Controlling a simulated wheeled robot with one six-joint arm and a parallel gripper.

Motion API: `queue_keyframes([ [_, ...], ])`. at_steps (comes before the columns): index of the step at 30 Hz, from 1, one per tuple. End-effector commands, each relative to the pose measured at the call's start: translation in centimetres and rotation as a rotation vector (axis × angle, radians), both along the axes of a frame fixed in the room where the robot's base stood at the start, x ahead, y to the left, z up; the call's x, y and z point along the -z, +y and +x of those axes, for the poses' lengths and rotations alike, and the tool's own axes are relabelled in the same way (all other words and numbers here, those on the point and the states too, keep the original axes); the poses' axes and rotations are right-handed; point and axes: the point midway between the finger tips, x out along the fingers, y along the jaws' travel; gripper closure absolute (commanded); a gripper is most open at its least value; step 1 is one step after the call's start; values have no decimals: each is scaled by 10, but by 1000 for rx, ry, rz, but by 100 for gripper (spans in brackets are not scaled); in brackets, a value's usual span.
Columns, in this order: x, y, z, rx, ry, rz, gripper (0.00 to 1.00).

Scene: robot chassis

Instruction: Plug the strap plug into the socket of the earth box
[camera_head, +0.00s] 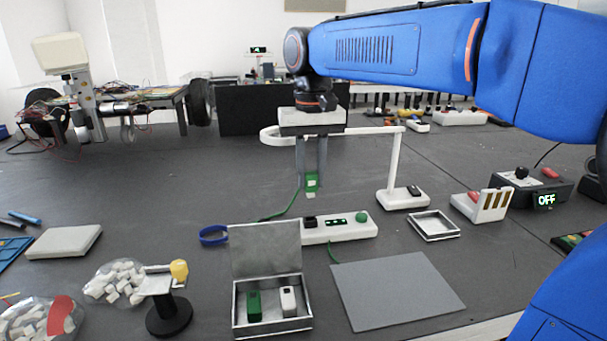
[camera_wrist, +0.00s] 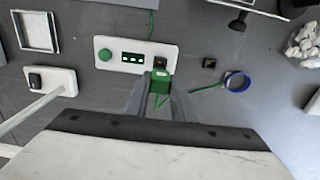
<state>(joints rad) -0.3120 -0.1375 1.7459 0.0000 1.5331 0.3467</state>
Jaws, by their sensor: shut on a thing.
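My gripper (camera_head: 312,188) is shut on the green strap plug (camera_head: 312,181), held above the table behind the earth box. The plug also shows between the fingers in the wrist view (camera_wrist: 160,82). A green cord (camera_head: 283,212) runs from it towards the blue wrist strap (camera_head: 213,236), which also lies right of the plug in the wrist view (camera_wrist: 237,81). The white earth box (camera_head: 340,233) has a green button (camera_head: 361,217), a lit green panel (camera_head: 336,222) and a dark block at its left end. The plug is apart from the box; the socket opening is not clear.
A white post stand (camera_head: 403,198) stands right of the earth box. An open metal case (camera_head: 266,252) and a grey mat (camera_head: 395,288) lie in front. A small tray (camera_head: 433,226) sits at right. A small dark block (camera_wrist: 208,63) shows in the wrist view.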

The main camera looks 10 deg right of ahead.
Motion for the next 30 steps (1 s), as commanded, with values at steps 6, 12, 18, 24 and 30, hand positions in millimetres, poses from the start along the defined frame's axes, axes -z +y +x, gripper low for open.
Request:
queue_keyframes([
  [6, 0, 0, 0, -1, 0, 0, 99],
  [12, 0, 0, 0, -1, 0, 0, 99],
  [18, 2, 0, 0, -1, 0, 0, 99],
  [24, 10, 0, 0, -1, 1, 0, 99],
  [30, 25, 0, 0, -1, 1, 0, 99],
])
